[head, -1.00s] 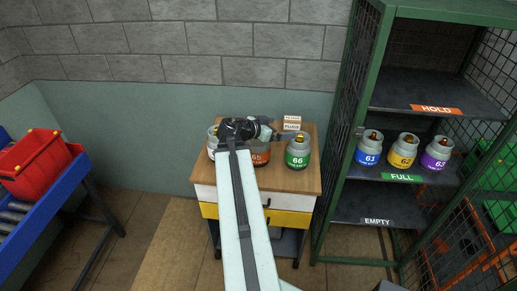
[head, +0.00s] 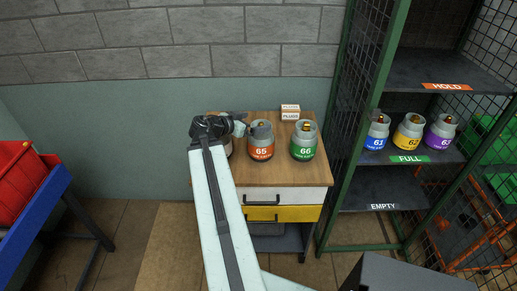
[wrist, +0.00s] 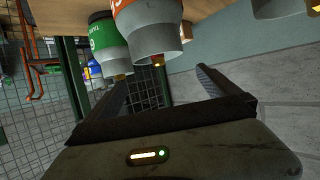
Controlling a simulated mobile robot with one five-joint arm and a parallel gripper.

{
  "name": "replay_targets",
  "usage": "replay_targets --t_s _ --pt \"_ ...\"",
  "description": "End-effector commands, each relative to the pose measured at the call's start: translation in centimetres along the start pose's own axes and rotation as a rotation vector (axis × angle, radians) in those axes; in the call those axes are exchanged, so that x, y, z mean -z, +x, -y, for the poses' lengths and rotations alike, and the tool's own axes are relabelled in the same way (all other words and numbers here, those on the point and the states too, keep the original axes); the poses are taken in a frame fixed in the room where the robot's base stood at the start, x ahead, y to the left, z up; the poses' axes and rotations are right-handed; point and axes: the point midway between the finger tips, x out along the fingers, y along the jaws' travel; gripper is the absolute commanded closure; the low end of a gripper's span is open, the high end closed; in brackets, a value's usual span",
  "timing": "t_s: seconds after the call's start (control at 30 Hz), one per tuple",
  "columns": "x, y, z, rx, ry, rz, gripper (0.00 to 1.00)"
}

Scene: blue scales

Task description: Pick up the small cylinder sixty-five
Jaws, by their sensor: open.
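The small cylinder 65 (head: 261,152), grey with an orange band, stands upright on the wooden top of a drawer cabinet (head: 285,174). In the wrist view, which looks upside down, its orange band and grey collar (wrist: 153,42) show at the top, beyond the fingers. My gripper (wrist: 160,78) is open, with nothing between its fingers. In the head view my dark wrist is left of cylinder 65; the fingertips are not clear there. Green-banded cylinder 66 (head: 304,146) stands just right of 65, and shows beside it in the wrist view (wrist: 108,42).
A small box (head: 290,112) sits at the cabinet's back edge. A green-framed mesh rack (head: 350,150) stands close on the right, holding cylinders 61 (head: 376,138), 62 and 63. A red crate (head: 15,185) is at far left.

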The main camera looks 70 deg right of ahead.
Motion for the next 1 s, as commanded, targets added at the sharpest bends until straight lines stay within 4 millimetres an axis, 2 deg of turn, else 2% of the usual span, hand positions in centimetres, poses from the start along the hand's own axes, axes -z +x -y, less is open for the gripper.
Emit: replay_targets --t_s 0.03,0.23,0.47,0.67,0.87,1.0 --pt "-1.4 0.7 -0.1 -0.002 0.001 0.0 0.0" --pt "-3.3 1.8 -0.3 -0.006 0.003 0.0 0.0" --pt "-3.3 2.0 -0.4 -0.009 0.004 0.0 0.0" --pt "-3.4 4.4 -0.4 -0.01 0.005 0.001 0.0" --pt "-3.2 5.2 -0.4 -0.01 0.004 0.001 0.0" --pt "-3.0 7.6 -0.3 -0.012 0.006 0.0 0.0"
